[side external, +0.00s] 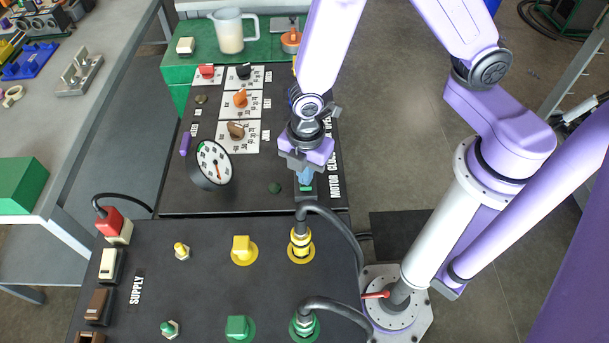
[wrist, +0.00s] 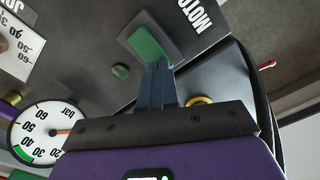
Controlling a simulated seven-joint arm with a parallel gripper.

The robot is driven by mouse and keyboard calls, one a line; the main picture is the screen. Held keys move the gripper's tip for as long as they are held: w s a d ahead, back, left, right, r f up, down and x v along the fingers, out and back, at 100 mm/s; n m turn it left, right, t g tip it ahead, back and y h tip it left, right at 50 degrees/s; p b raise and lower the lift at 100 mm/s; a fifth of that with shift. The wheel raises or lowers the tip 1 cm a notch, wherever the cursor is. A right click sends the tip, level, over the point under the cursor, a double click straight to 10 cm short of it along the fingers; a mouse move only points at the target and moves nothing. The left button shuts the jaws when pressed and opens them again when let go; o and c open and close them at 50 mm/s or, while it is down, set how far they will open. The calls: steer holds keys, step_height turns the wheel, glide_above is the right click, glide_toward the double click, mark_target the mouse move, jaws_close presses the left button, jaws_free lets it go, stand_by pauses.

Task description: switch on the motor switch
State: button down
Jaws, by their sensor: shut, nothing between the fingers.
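The motor switch (wrist: 147,43) is a green rocker in a dark housing beside the white MOTOR lettering. It shows in the wrist view just beyond my fingertips. In the side view it is mostly hidden beneath my gripper (side external: 305,183). My gripper is shut and empty, pointing down. In the wrist view, the blue-grey fingertips of my gripper (wrist: 158,68) overlap the near end of the green rocker; I cannot tell whether they touch it. A round dark green lamp or button (side external: 274,188) sits beside the switch; it also shows in the wrist view (wrist: 120,71).
A pressure gauge (side external: 212,165) stands left of my gripper. Several knobs on white scale plates, including an orange one (side external: 240,98), lie behind. In front, the supply panel has a yellow plug (side external: 301,244) with a dark cable arching close to my gripper.

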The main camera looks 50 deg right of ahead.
steer(key=shift+f, duration=0.6)
stand_by(0.4)
steer(key=shift+r, duration=3.5)
steer(key=shift+r, duration=0.1)
steer(key=s+d+r+m, duration=0.8)
steer(key=s+d+r, duration=0.5)
steer(key=shift+s+d+r, duration=0.25)
steer(key=shift+s, duration=0.1)
